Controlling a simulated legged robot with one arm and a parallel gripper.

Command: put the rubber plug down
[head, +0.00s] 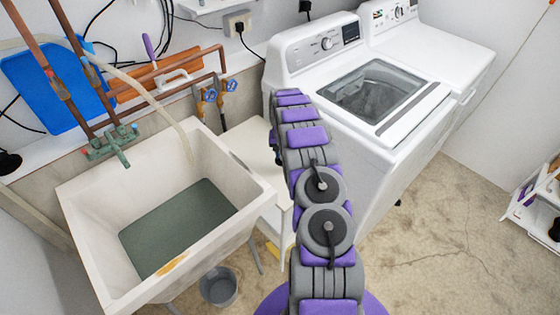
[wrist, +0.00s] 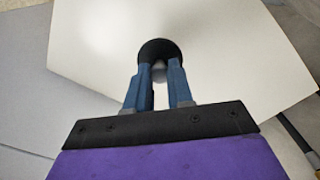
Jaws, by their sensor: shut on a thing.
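In the wrist view, the blue fingers of my gripper (wrist: 159,76) are shut on a dark round rubber plug (wrist: 160,49). A grey stub of the plug sits between the fingertips, and its wide black disc faces away from my wrist. Behind the plug is a plain white surface (wrist: 225,50); I cannot tell whether the plug touches it. A low white stand (head: 250,148) shows beside the arm there.
A deep laundry sink (head: 165,205) with greenish water stands at the left, with copper pipes (head: 130,95) above it. A white washing machine (head: 375,105) stands right of the arm. A grey bucket (head: 219,287) is on the floor.

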